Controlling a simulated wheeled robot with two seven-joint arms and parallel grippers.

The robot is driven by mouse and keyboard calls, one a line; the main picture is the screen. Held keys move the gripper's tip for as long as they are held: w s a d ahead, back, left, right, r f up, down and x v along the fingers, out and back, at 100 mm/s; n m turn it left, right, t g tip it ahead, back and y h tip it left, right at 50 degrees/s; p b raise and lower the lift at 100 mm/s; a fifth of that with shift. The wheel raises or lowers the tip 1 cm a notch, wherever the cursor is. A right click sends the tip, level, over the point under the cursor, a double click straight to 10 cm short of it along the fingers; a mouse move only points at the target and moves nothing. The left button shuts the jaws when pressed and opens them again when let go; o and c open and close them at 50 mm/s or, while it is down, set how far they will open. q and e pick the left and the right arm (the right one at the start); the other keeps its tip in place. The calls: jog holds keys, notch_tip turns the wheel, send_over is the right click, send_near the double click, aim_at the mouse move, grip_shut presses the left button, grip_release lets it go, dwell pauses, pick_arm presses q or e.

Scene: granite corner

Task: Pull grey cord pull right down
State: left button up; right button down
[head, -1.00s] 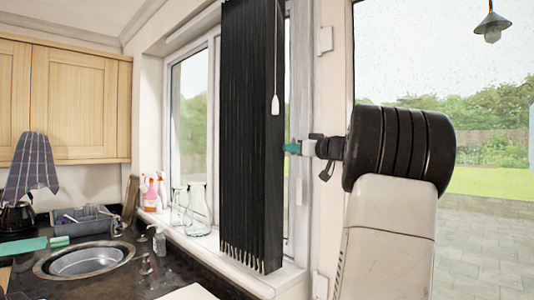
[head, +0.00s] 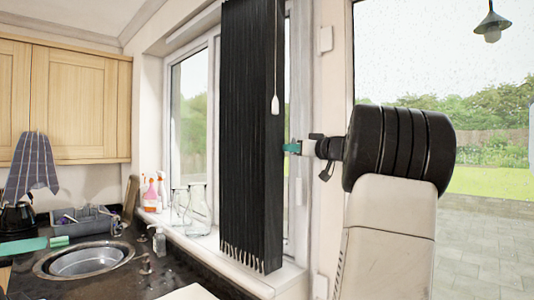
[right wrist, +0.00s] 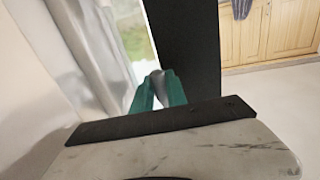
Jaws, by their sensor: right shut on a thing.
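My right gripper (head: 290,147) comes in from the right at the right edge of the black blind. Its teal fingers also show in the right wrist view (right wrist: 157,90). They are shut on the small grey cord pull (right wrist: 157,77), whose tip shows between them. In the head view this pull cannot be made out at the fingertips. A pale cord pull (head: 275,105) hangs on a thin cord in front of the black blind (head: 245,150), above and left of my right gripper and apart from it. My left gripper is not in view.
The window sill (head: 210,240) holds glass jars (head: 198,208) and spray bottles (head: 150,193). A sink (head: 85,262) lies at the lower left. Wooden cupboards (head: 70,100) hang at the left.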

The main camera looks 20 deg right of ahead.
jog(key=shift+a, duration=0.1)
jog(key=shift+f, duration=2.5)
jog(key=c, duration=1.4)
grip_release()
jog(key=shift+a, duration=0.1)
jog(key=shift+c, duration=0.2)
jog(key=shift+o, duration=0.6)
jog(key=shift+r, duration=0.1)
jog(key=v, duration=0.7)
jog(key=shift+s, duration=0.3)
